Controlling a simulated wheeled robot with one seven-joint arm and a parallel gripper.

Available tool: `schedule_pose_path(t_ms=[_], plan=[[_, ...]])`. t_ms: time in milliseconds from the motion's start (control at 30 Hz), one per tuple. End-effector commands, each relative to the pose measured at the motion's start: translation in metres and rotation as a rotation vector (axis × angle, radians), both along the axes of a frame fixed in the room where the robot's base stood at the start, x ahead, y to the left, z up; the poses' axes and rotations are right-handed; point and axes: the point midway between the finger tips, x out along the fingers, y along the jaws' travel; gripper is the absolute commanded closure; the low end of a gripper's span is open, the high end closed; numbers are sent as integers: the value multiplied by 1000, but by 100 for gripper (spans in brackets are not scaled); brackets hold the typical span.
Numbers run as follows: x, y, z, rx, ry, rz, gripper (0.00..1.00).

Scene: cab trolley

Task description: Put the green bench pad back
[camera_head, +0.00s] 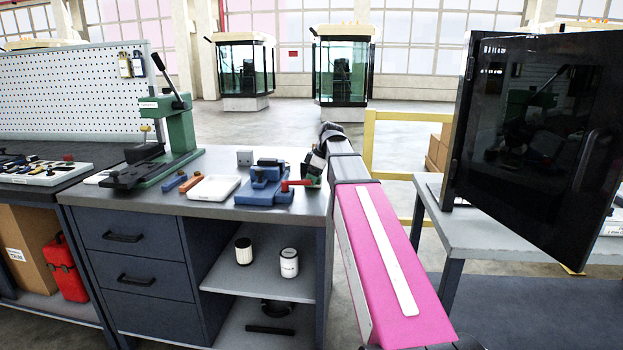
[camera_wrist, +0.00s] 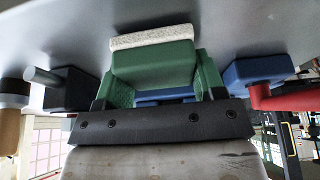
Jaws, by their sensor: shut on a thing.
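The green bench pad (camera_wrist: 152,66), a green block with a pale, rough strip along one edge, is in the middle of the wrist view. My gripper (camera_wrist: 155,84) is shut on it, with a finger at each side. The pale strip faces the grey bench surface; I cannot tell whether it touches. In the head view my gripper (camera_head: 313,170) is over the bench's right end, just right of the blue vise (camera_head: 264,182). There the pad is too small and hidden to make out clearly.
The vise's red handle (camera_head: 297,183) is close to my gripper. A white tray (camera_head: 214,188), small blocks and a green lever press (camera_head: 178,135) stand further left on the bench (camera_head: 225,160). A dark cabinet door (camera_head: 530,130) is at the right.

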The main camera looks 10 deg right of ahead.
Motion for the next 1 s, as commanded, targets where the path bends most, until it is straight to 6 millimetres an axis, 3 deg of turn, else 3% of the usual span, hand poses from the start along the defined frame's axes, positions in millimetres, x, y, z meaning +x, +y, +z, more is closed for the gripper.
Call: schedule_pose_path(t_ms=[467,500,567,1000], plan=[[-1,0,-13,-4,1,0,59],[-1,0,-14,-5,2,0,30],[-1,0,-15,-5,3,0,12],[-7,1,-16,-5,9,4,13]])
